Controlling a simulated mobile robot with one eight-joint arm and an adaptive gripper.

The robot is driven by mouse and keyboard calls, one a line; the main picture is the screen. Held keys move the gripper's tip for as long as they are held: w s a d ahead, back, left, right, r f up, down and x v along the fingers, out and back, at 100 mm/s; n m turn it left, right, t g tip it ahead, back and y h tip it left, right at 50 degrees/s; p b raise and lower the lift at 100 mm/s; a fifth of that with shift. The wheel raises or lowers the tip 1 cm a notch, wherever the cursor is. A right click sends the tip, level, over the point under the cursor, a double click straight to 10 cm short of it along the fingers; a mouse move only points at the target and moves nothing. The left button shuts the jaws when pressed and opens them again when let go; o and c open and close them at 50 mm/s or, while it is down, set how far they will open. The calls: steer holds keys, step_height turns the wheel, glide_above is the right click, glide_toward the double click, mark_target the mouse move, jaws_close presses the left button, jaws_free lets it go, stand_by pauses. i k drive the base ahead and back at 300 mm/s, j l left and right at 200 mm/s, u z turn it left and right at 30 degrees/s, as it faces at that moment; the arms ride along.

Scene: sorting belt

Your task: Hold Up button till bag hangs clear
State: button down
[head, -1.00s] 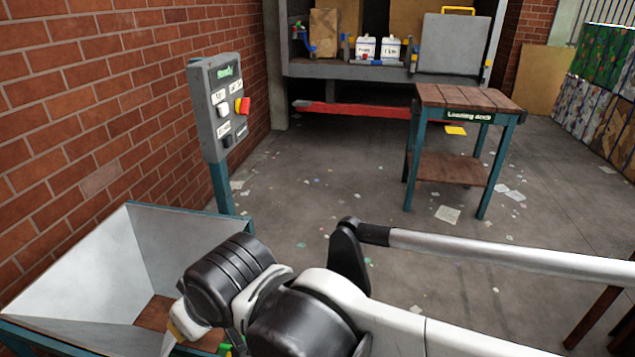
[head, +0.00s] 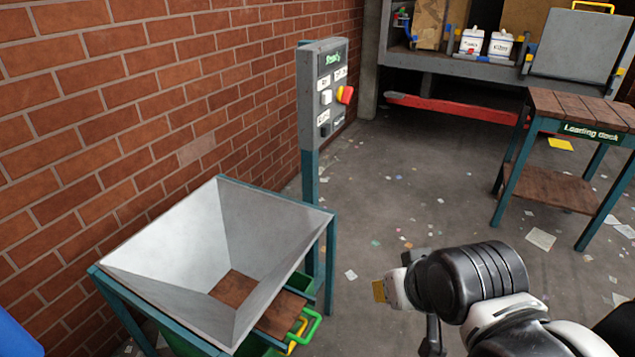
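The grey control box (head: 312,110) stands on a teal post beside the brick wall. Its small screen shows green text that seems to read "Ready". A pale button (head: 326,97) sits under a small white label, probably the Up one, but the lettering is too small to be sure. A dark button (head: 325,130) is lower, and a red knob on yellow (head: 346,94) is at the right. My gripper (head: 380,291) is low in front of the box, clear of it; its fingers are too hidden to judge. I cannot make out a hanging bag.
A metal hopper (head: 150,262) on teal legs stands at the left, with green and yellow handles (head: 307,329) below its right side. The Loading dock table (head: 590,130) is at the right. Littered floor lies between.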

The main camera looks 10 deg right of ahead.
mark_target(327, 95)
steer(key=i+l+u, duration=0.65)
steer(key=l, duration=0.35)
steer(key=i+l+u, duration=0.25)
steer(key=l, duration=0.2)
steer(key=i+l+u, duration=0.2)
steer(key=l, duration=0.25)
